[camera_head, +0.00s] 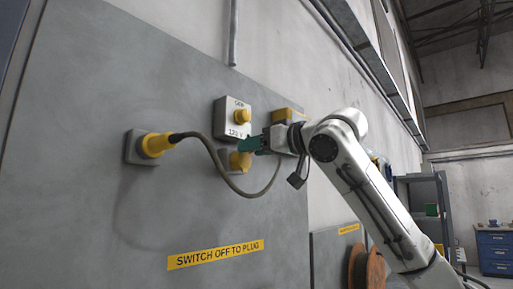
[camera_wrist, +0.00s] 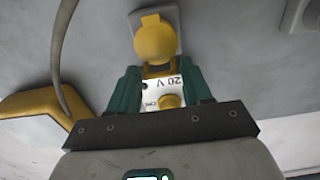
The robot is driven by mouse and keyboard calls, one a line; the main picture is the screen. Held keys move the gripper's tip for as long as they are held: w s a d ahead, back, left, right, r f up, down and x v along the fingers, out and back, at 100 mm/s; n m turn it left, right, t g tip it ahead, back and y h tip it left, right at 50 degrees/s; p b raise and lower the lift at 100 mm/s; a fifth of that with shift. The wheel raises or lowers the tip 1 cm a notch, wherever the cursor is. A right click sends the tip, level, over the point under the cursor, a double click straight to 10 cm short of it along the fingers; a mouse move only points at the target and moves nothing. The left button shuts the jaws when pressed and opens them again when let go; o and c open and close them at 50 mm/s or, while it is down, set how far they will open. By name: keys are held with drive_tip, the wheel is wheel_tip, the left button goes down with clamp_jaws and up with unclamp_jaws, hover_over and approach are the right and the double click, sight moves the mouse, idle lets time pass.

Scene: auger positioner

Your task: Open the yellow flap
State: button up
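The yellow flap (camera_head: 240,161) is a round lid on a grey socket on the wall panel, below the switch box. It also shows in the wrist view as a yellow disc (camera_wrist: 156,40), apparently lying over the socket mouth. My gripper (camera_head: 257,146) is beside the flap in the head view and partly covers that area. In the wrist view my gripper's green fingers (camera_wrist: 159,72) are apart, with nothing held between them.
A white switch box (camera_head: 235,118) with a yellow button is just above the flap. A yellow plug (camera_head: 154,145) sits in the left socket, and its dark cable (camera_head: 218,160) loops in front of the flap's area.

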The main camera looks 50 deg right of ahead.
drive_tip(key=c, duration=0.8)
drive_tip(key=shift+o, duration=0.2)
drive_tip(key=shift+f, duration=0.1)
drive_tip(key=shift+f, duration=0.1)
drive_tip(key=shift+s+f+t+b, duration=0.45)
drive_tip(key=shift+f+t+b, duration=0.3)
drive_tip(key=shift+t+b, duration=0.95)
drive_tip(key=shift+s+f+t+b, duration=0.45)
drive_tip(key=shift+f+t+b, duration=0.3)
drive_tip(key=shift+t+b, duration=0.9)
drive_tip(key=shift+s+f+t+b, duration=0.45)
drive_tip(key=shift+f+t+b, duration=0.3)
drive_tip(key=shift+t+b, duration=0.9)
drive_tip(key=o, duration=1)
